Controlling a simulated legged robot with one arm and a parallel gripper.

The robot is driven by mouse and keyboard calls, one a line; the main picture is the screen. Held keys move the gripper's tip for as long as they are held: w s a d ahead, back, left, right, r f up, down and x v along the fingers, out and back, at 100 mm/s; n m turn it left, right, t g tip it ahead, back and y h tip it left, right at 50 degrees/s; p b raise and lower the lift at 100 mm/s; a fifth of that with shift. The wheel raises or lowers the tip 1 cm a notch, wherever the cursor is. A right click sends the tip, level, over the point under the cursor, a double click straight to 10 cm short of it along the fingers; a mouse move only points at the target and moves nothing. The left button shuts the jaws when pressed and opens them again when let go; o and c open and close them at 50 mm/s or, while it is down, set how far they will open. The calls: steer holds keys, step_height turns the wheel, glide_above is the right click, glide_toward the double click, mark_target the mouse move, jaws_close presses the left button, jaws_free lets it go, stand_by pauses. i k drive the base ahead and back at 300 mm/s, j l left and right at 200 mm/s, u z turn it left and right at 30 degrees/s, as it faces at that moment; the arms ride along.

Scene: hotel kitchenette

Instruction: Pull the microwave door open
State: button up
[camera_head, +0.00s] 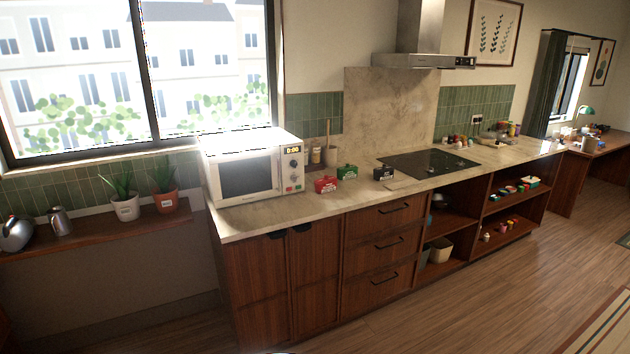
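The white microwave (252,166) stands on the left end of the stone counter, below the window's right part. Its door (246,176) faces me and looks shut, with a dark glass pane. A control panel (292,170) with a lit display, knobs and small coloured buttons is on the right of its front. I cannot make out a door handle at this size. My gripper and arm do not show in this view.
Red, green and black boxes (326,184) stand on the counter right of the microwave. Potted plants (125,206) and a kettle (16,233) stand on a wooden shelf to the left. The wooden floor (430,310) before the cabinets is clear.

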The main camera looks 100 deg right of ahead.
mark_target(273, 151)
steer(key=k+z, duration=0.1)
steer(key=z, duration=0.9)
steer(key=k+l+z, duration=0.1)
steer(key=z, duration=0.35)
steer(key=l+z, duration=0.2)
steer(key=z, duration=0.3)
steer(key=k+l+z, duration=0.15)
steer(key=l+z, duration=0.2)
steer(key=l, duration=0.3)
steer(key=l+z, duration=0.4)
steer(key=l, duration=0.25)
steer(key=l+z, duration=0.35)
steer(key=l, duration=0.85)
steer(key=i, duration=0.05)
